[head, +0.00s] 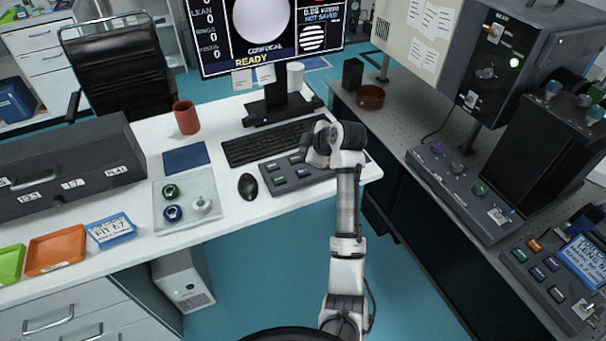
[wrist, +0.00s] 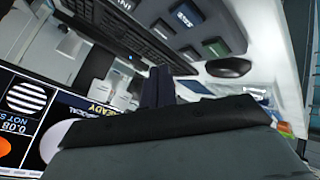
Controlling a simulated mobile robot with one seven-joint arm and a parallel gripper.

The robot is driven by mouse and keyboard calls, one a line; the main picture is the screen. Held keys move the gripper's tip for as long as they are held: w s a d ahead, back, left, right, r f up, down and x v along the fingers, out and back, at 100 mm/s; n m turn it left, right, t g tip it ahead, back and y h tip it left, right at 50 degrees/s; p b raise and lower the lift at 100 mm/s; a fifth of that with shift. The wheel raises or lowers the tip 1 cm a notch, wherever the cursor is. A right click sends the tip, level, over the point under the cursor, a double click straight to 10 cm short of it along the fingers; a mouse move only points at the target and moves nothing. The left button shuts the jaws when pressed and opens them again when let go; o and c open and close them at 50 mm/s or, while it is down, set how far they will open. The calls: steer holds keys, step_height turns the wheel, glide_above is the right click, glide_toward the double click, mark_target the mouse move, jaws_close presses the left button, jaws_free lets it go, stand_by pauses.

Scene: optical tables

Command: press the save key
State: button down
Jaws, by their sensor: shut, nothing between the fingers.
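The key box (head: 322,178) is a grey, sloped panel at the right end of the white desk. The save key is a blue key (head: 303,173) on its front row. In the wrist view the blue key (wrist: 185,17) carries a label that reads like SAVE. A green key (wrist: 215,47) and dark keys (wrist: 190,53) sit near it. My gripper (head: 310,156) is over the back part of the key box, partly hiding it. In the wrist view the dark fingers (wrist: 160,72) are together and empty, apart from the blue key; their height above the box is unclear.
A keyboard (head: 270,142) lies behind the key box and a black mouse (head: 248,187) to its left. The monitor (head: 265,30) stands behind and shows READY and NOT SAVED. A glass tray (head: 187,220) with knobs lies further left. A grey bench (head: 405,115) stands right.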

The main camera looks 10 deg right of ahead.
mark_target(306, 173)
steer(key=shift+f+b, duration=1.5)
steer(key=shift+f, duration=1.3)
steer(key=shift+f, duration=0.1)
steer(key=shift+f+b, duration=0.3)
steer(key=shift+b, duration=0.05)
steer(key=shift+f+b, duration=0.3)
steer(key=shift+f, duration=0.15)
steer(key=shift+r, duration=0.1)
stand_by(0.4)
steer(key=shift+r+p, duration=0.5)
steer(key=shift+r, duration=0.25)
steer(key=shift+r+p, duration=1.7)
steer(key=shift+r, duration=0.9)
